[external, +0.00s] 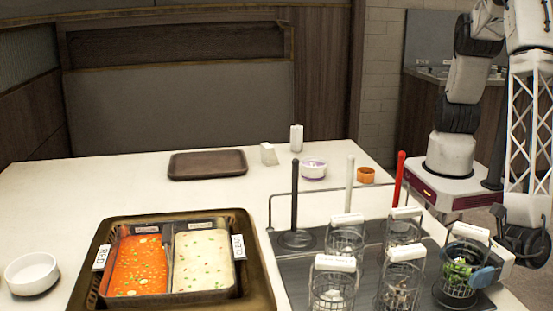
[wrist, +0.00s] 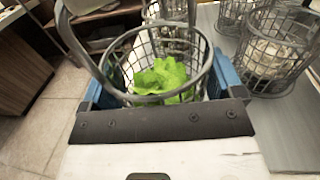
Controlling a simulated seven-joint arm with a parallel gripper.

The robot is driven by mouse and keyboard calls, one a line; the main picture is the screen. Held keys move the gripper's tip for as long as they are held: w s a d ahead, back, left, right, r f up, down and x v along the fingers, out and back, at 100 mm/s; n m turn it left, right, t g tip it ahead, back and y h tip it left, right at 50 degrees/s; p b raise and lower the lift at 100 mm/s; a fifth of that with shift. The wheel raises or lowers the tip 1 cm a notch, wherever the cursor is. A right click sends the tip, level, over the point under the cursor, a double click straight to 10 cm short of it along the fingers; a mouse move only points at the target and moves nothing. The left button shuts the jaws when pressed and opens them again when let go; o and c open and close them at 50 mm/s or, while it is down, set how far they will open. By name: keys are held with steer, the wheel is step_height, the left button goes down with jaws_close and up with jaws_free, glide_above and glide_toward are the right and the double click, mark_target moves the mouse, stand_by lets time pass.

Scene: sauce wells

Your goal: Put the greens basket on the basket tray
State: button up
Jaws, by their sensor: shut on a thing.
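The greens basket (external: 459,271) is a round wire basket with a white-topped handle and green leaves inside. It stands at the right end of the front group of baskets, over a dark round base; I cannot tell whether it is lifted. My gripper (external: 482,276) comes in from the right, with a blue finger against the basket. In the wrist view, the blue fingers of my gripper (wrist: 160,88) are on both sides of the greens basket (wrist: 205,62), shut on it. An empty brown tray (external: 207,165), probably the basket tray, lies flat at the back of the table.
Several other wire baskets (external: 331,290) stand left of the greens basket on a dark mat. Upright black, white and red handles (external: 401,178) rise behind them. A two-part soup pot in a tray (external: 262,285) and a white bowl (external: 32,273) are at left.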

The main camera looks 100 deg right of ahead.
steer(key=shift+f, duration=0.95)
steer(key=shift+f, duration=0.1)
steer(key=o, duration=0.9)
steer(key=shift+c, duration=0.2)
steer(key=shift+s, duration=0.1)
steer(key=s, duration=0.4)
steer(key=s+d, duration=0.1)
steer(key=s, duration=0.6)
steer(key=shift+s+d, duration=0.2)
steer(key=shift+s, duration=0.2)
steer(key=shift+w, duration=0.1)
